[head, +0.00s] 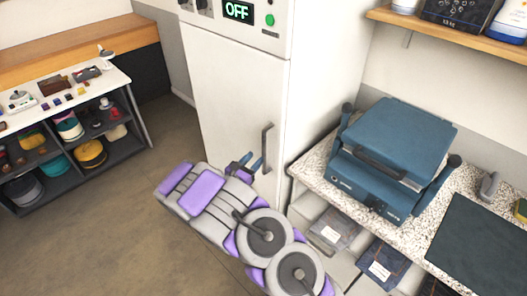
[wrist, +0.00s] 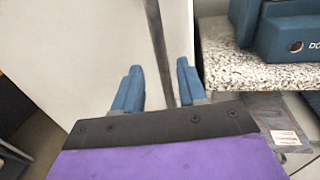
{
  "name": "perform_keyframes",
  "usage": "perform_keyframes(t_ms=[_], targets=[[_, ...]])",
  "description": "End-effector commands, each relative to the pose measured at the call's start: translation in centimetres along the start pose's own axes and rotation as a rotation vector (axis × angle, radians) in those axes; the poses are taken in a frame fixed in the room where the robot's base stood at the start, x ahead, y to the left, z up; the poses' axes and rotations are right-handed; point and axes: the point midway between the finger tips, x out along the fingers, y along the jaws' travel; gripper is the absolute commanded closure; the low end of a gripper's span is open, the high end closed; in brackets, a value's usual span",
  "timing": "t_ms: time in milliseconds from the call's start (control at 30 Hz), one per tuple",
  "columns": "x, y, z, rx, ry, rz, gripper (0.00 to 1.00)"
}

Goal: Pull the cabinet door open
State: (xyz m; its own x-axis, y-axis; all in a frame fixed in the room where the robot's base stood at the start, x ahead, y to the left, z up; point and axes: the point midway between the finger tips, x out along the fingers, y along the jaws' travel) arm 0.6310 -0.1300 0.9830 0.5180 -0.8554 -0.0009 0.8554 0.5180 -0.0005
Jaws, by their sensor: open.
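The tall white cabinet has a door (head: 232,100) that looks closed, with a grey vertical bar handle (head: 267,148) near its right edge. My gripper (head: 250,163) is at the lower part of the handle, its blue fingers pointing toward the door. In the wrist view the gripper (wrist: 158,84) is open, one finger on each side of the handle (wrist: 157,45). The handle runs down between the fingers, nearer the right one. I see no finger clearly touching it.
A speckled counter (head: 305,172) stands close on the right, carrying a blue press machine (head: 400,140); its edge is near my gripper. Folded clothes lie on shelves below. A low shelf unit (head: 125,100) stands at left. The floor (head: 100,220) before the cabinet is clear.

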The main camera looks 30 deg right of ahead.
Motion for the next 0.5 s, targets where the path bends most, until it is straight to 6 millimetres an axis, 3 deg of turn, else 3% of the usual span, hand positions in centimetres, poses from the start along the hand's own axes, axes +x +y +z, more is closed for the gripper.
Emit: perform_keyframes(t_ms=[200,500], targets=[[4.1,-0.2,-0.1,0.000,-0.001,-0.004,0.59],[7.0,-0.1,0.0,-0.001,-0.002,0.000,0.59]])
